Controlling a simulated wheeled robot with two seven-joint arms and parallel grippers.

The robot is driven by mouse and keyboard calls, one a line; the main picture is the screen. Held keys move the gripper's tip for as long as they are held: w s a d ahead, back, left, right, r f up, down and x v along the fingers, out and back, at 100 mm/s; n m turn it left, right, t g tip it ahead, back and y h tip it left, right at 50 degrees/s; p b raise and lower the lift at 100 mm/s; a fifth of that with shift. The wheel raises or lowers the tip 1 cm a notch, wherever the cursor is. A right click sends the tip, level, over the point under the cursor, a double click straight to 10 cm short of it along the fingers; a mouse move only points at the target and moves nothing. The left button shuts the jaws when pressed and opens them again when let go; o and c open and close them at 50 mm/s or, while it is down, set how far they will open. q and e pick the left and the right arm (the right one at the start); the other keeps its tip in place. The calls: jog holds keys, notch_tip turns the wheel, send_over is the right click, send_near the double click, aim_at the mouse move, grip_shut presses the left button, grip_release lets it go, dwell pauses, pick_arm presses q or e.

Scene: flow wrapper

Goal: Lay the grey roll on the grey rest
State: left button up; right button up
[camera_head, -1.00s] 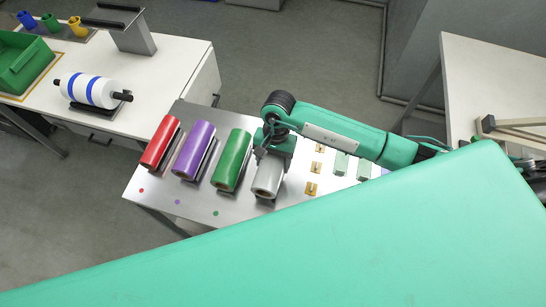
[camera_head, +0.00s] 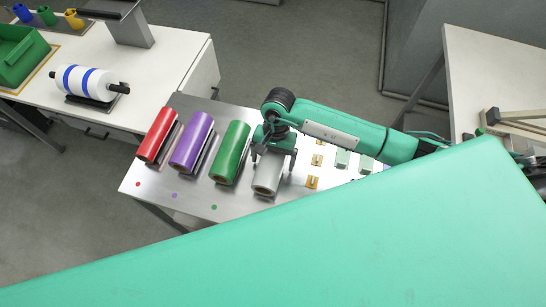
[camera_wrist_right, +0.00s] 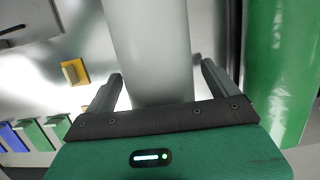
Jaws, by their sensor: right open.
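The grey roll (camera_head: 267,175) lies on the steel table beside the green roll, at the right end of the row. It also fills the upper middle of the right wrist view (camera_wrist_right: 150,45). My right gripper (camera_head: 274,158) is over the roll, its open fingers on either side. In the right wrist view, gaps show between the fingers (camera_wrist_right: 160,82) and the roll. The grey rest cannot be made out; I cannot tell what lies directly under the roll. My left gripper is not in view.
Red (camera_head: 156,135), purple (camera_head: 191,143) and green (camera_head: 230,152) rolls lie on dark rests to the left. Small yellow brackets (camera_head: 313,182) and pale green blocks (camera_head: 342,158) stand to the right. A white-and-blue roll (camera_head: 88,82) lies on the left bench.

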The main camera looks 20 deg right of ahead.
jog(key=shift+r, duration=0.1)
jog(key=shift+w+d+r, duration=0.1)
jog(key=shift+w+r, duration=0.05)
jog(key=shift+r, duration=0.2)
jog(key=b+v, duration=0.3)
jog(key=v, duration=0.9)
jog(key=shift+b, duration=0.35)
jog(key=shift+r, duration=0.45)
